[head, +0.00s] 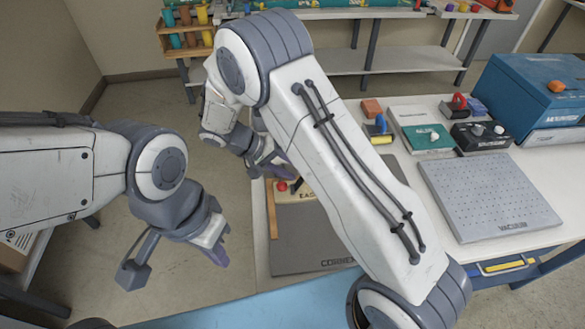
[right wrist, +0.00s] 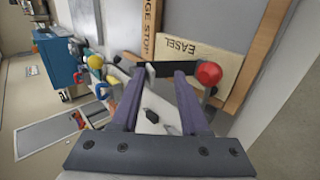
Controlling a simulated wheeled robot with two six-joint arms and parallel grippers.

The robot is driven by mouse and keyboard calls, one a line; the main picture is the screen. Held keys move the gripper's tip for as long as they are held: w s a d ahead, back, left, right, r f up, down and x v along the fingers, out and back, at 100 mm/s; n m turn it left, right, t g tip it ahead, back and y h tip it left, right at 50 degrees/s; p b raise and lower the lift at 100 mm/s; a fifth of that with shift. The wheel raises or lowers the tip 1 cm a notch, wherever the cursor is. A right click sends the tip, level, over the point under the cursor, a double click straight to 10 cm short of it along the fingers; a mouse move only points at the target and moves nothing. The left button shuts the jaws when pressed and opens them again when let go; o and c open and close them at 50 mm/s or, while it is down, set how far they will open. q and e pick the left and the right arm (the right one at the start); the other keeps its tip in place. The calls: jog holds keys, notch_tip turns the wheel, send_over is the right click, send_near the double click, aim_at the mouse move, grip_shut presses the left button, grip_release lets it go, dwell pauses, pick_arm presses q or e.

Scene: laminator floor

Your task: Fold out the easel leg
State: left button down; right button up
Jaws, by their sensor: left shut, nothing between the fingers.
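The cream easel block, lettered EASEL, shows partly in the head view (head: 290,196) and in the right wrist view (right wrist: 185,62). A red knob (right wrist: 208,73) sits at its edge, also visible in the head view (head: 282,186). A dark bar (right wrist: 158,69) runs along the block towards the red knob. My right gripper (right wrist: 160,74) has its purple fingers apart, their tips close to the bar. I cannot tell whether they touch it. My right arm hides part of the easel area in the head view. My left gripper (head: 220,257) is shut and empty, left of the easel.
A grey board lettered CORNER (head: 310,240) lies by the block. On the white table at right are a perforated VACUUM plate (head: 488,196), a blue machine (head: 530,95) and small tools. A rack of coloured rolls (head: 187,40) stands behind. Open floor lies around my left gripper.

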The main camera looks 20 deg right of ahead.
jog(key=shift+a+r, duration=0.1)
dwell(0.3)
jog(key=b+v, duration=0.2)
jog(key=v, duration=0.8)
jog(key=shift+w+r, duration=0.1)
jog(key=s+r+n+y, duration=0.1)
jog(key=s+n+y, duration=0.2)
jog(key=s, duration=0.5)
jog(key=s+a+r+n+y, duration=0.1)
jog(key=s+n+y, duration=0.2)
jog(key=s, duration=0.6)
jog(key=s+a+r+n+t+y, duration=0.1)
jog(key=s+n+y, duration=0.2)
jog(key=s, duration=0.5)
jog(key=shift+s+r+y, duration=0.25)
jog(key=shift+r+y, duration=0.1)
jog(key=shift+y, duration=0.15)
